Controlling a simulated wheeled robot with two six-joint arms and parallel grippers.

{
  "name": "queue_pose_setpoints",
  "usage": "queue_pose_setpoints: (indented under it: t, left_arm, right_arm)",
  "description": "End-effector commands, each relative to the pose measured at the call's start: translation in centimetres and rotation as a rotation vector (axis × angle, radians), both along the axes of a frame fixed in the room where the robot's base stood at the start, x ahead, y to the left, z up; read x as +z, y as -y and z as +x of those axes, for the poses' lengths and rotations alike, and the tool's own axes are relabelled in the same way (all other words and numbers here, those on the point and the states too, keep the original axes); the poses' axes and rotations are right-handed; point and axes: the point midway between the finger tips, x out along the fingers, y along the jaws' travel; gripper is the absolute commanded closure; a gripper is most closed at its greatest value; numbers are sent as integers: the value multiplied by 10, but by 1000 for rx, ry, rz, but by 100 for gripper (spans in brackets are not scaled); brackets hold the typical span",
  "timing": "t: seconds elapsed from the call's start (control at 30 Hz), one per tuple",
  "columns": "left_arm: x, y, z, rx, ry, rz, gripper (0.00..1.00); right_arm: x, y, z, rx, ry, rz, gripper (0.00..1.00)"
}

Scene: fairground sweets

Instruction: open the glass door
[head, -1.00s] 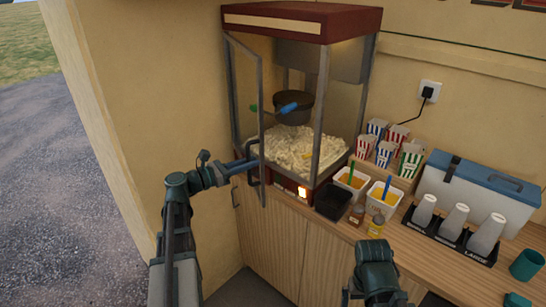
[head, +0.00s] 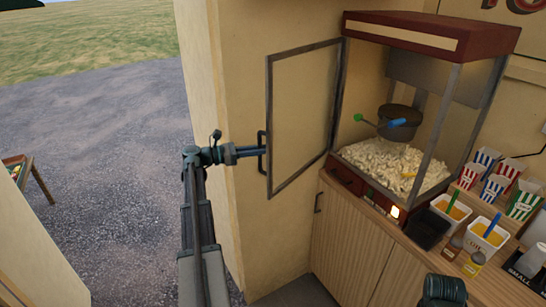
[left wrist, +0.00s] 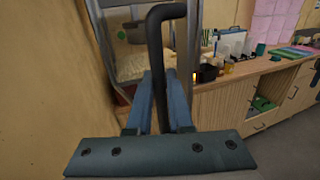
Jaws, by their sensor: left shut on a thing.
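The glass door (head: 303,118) of the popcorn machine (head: 430,45) stands swung wide to the left in the head view, hinged at the machine's left front post. Its dark handle (head: 262,152) is on the door's free edge. My left gripper (head: 258,151) is shut on this handle. The left wrist view shows the handle (left wrist: 163,35) running down between the blue fingers (left wrist: 160,100). The machine's front is open, with popcorn (head: 396,167) and a dark kettle (head: 399,120) inside. Of my right arm (head: 443,290), only a part shows at the bottom; its fingers are not visible.
The machine stands on a wooden counter (head: 350,225). A black tray (head: 428,232), tubs with scoops (head: 484,238) and striped popcorn boxes (head: 495,186) stand to its right. The wall (head: 235,60) is close behind the door. Open gravel (head: 90,120) lies at the left.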

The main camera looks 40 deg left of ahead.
Motion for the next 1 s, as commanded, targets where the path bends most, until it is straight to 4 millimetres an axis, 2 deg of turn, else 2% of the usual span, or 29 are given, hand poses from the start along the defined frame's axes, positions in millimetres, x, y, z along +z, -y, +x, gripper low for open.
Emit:
queue_pose_setpoints:
  t: [0.03, 0.2, 0.63, 0.67, 0.8, 1.0]
  left_arm:
    - [0, -8, 3, 1, 0, -1, 100]
    - [0, -17, 3, 1, 0, -1, 100]
    - [1, -18, 4, 1, 1, -2, 100]
    - [1, -18, 4, 1, 1, -2, 78]
    - [0, -18, 3, 0, 0, -1, 53]
    - [0, -18, 3, 0, 1, -1, 52]
  right_arm:
    - [0, 0, 0, 0, 0, 0, 0]
    - [0, 0, 0, 0, 0, 0, 0]
    - [0, 0, 0, 0, 0, 0, 0]
    - [0, 0, 0, 0, 0, 0, 0]
    - [0, 0, 0, 0, 0, 0, 0]
    - [0, 0, 0, 0, 0, 0, 0]
